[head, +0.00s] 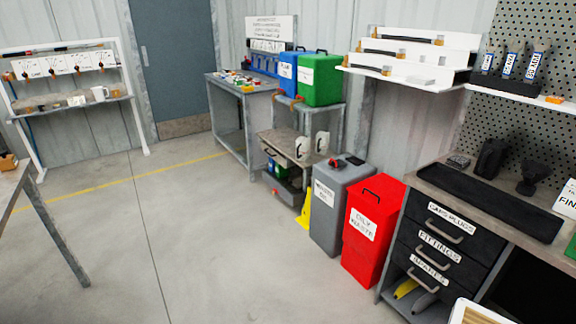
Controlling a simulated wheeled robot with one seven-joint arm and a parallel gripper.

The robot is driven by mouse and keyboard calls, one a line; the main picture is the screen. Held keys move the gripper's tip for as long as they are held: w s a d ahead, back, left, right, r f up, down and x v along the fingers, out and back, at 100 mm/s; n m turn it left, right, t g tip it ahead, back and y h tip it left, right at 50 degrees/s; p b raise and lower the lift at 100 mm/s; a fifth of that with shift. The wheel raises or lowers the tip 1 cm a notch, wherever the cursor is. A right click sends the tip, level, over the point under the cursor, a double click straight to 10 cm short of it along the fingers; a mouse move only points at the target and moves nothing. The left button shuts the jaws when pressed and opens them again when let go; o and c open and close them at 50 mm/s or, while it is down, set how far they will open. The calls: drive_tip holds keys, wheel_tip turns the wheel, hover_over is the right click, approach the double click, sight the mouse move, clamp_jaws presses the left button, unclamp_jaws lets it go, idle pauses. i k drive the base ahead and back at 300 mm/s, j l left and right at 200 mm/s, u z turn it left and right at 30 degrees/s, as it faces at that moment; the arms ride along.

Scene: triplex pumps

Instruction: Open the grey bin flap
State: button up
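The grey bin (327,237) stands on the floor right of centre, upright, with a white label on its front. Its flap (338,172) forms the top and looks closed and flat. A small red and black item (353,160) shows at the back of the top; I cannot tell if it is on the bin or behind it. My gripper is not in view.
A red bin (364,255) with a black handle stands close at the grey bin's right. A drawer bench (405,240) is beyond it. A yellow sign (304,211) and a cart (285,146) are at its left. The floor (215,240) in front is clear.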

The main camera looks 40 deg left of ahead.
sight(338, 161)
drive_tip(key=u, duration=1.25)
drive_tip(key=i+j, duration=0.15)
drive_tip(key=i, duration=0.45)
drive_tip(key=i+j, duration=0.15)
drive_tip(key=i, duration=0.45)
drive_tip(key=i+j, duration=0.15)
drive_tip(key=i, duration=0.45)
drive_tip(key=i+j, duration=0.15)
drive_tip(key=i, duration=0.45)
drive_tip(key=j+u, duration=0.05)
